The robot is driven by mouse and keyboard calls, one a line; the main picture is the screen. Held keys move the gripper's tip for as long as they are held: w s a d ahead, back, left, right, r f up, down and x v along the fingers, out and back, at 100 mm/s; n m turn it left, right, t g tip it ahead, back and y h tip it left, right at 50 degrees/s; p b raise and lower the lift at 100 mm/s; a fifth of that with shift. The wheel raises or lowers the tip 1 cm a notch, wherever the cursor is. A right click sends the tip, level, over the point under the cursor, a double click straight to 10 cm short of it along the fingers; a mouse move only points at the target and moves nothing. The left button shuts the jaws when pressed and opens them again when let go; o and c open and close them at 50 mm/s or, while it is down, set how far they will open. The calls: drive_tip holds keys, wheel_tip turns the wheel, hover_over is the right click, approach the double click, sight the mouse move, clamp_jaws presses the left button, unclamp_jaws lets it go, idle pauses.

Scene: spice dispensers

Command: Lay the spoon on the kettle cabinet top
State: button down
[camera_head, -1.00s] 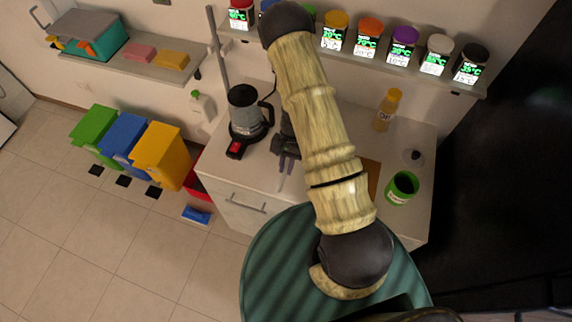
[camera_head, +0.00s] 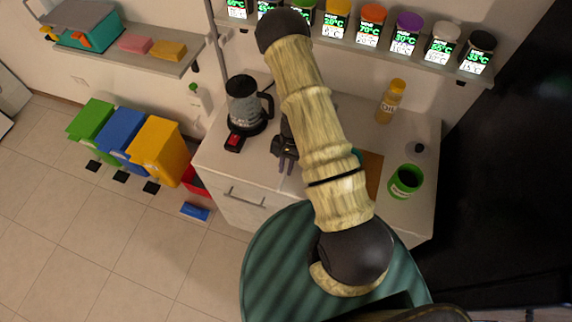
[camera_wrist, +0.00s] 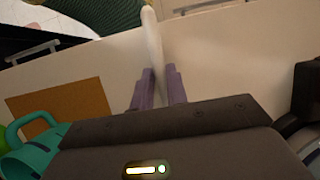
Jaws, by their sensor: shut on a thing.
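My gripper (camera_head: 287,163) is over the kettle cabinet top (camera_head: 270,178), just right of the kettle, pointing toward the front edge. In the wrist view its purple fingers (camera_wrist: 160,88) are shut on a pale spoon (camera_wrist: 153,45). The spoon's visible part extends from between the fingers toward the cabinet's front edge; the rest is hidden. The cabinet top (camera_wrist: 225,60) also shows beneath it in the wrist view. I cannot tell whether the spoon touches the surface. The spoon is not clear in the head view.
The dark kettle (camera_head: 245,105) stands left of my gripper. A brown board (camera_head: 372,172), a green canister (camera_head: 405,181) and an oil bottle (camera_head: 391,101) are to the right. A teal cup (camera_wrist: 25,150) shows in the wrist view. Spice dispensers (camera_head: 405,35) line the shelf above.

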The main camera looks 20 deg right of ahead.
drive_tip(key=shift+f, duration=0.35)
drive_tip(key=c, duration=1.3)
unclamp_jaws()
drive_tip(key=shift+r, duration=0.1)
drive_tip(key=b+v, duration=0.4)
drive_tip(key=v, duration=1.3)
drive_tip(key=shift+d+r, duration=0.1)
drive_tip(key=shift+d, duration=0.05)
